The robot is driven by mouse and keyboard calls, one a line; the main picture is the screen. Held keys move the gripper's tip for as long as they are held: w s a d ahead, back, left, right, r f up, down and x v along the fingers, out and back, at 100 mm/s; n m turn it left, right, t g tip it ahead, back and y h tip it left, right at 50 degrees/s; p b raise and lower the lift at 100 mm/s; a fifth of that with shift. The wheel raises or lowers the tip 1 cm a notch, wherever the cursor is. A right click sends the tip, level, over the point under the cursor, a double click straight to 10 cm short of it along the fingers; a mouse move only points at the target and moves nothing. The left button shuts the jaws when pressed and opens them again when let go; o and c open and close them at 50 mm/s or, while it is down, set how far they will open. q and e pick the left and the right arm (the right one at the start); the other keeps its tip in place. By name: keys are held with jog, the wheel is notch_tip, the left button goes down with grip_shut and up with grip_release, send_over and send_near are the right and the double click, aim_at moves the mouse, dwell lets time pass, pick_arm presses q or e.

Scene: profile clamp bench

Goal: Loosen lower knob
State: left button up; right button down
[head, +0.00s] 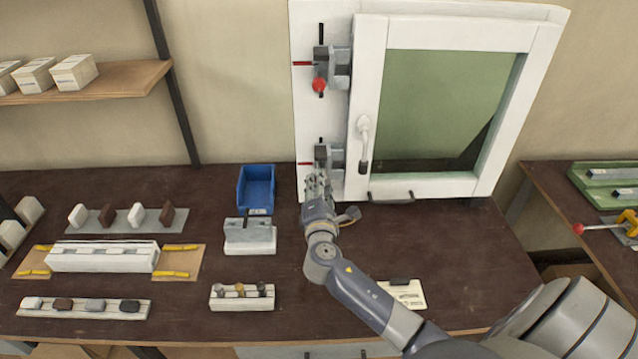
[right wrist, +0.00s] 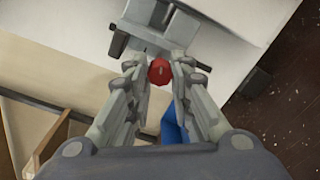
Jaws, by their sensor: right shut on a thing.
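The lower clamp (head: 330,154) is a grey block with a dark rod on the left side of the white window frame (head: 372,100). My right gripper (head: 317,180) reaches up to it from below and hides its knob in the head view. In the right wrist view the red lower knob (right wrist: 160,72) sits between the fingertips of my right gripper (right wrist: 158,75), which is shut on it. The grey clamp body (right wrist: 160,28) lies just beyond. The upper clamp (head: 336,68) has a red knob (head: 319,85) hanging free. My left gripper does not show.
A blue bin (head: 256,188) and a grey block holder (head: 249,236) stand left of my right arm. A handle (head: 363,140) hangs on the frame, right of the lower clamp. The bench (head: 460,250) is mostly clear right of my arm.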

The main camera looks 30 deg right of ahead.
dwell(0.3)
jog(key=c, duration=1.4)
grip_release()
jog(key=v, duration=1.2)
